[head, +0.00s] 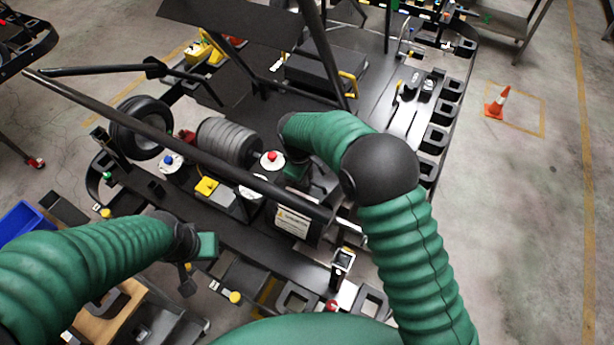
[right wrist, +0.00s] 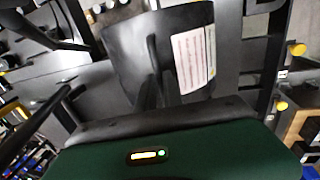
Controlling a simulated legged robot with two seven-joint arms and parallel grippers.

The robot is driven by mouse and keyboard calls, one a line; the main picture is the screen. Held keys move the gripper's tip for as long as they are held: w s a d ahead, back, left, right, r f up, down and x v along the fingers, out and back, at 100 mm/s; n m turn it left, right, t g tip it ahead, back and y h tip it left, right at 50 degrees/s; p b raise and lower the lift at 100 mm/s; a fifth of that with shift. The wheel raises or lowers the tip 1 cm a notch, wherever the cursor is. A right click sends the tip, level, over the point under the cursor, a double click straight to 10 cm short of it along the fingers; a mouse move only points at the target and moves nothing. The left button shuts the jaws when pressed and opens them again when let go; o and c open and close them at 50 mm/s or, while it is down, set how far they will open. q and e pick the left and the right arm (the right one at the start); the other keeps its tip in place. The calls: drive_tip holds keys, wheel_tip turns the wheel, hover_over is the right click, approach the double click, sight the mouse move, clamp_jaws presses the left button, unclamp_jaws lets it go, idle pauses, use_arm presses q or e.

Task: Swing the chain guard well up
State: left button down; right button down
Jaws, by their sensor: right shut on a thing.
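The chain guard (head: 294,222) is a dark panel with a white warning label, in the middle of the kart stand in the head view. It fills the upper middle of the right wrist view (right wrist: 128,48), with its label on the right. My right gripper (head: 304,180) reaches down at the guard's far side; the forearm and a long black bar partly hide it. In the right wrist view its dark fingers (right wrist: 150,85) are shut at the guard. My left gripper (head: 188,278) hangs apart from the guard, at the lower left; its finger gap is unclear.
A long black bar (head: 150,130) crosses the kart above the guard. A red-topped button (head: 272,157), a grey ribbed cylinder (head: 228,142) and a black wheel (head: 140,128) are close by. An orange cone (head: 496,103) stands on open floor at right.

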drive_tip(key=w+d+r+p, duration=0.2)
drive_tip(key=w+d+r, duration=0.1)
drive_tip(key=w, duration=0.3)
drive_tip(key=w+d+r+p, duration=0.2)
drive_tip(key=w+d+r, duration=0.1)
drive_tip(key=w, duration=0.3)
drive_tip(key=shift+d, duration=0.7)
drive_tip(key=c, duration=1.5)
unclamp_jaws()
drive_tip(key=shift+w, duration=0.2)
drive_tip(key=r, duration=0.5)
drive_tip(key=s+a+r, duration=0.1)
drive_tip(key=r, duration=0.5)
drive_tip(key=s+a+r, duration=0.1)
drive_tip(key=r, duration=0.4)
drive_tip(key=shift+s+a+r, duration=0.15)
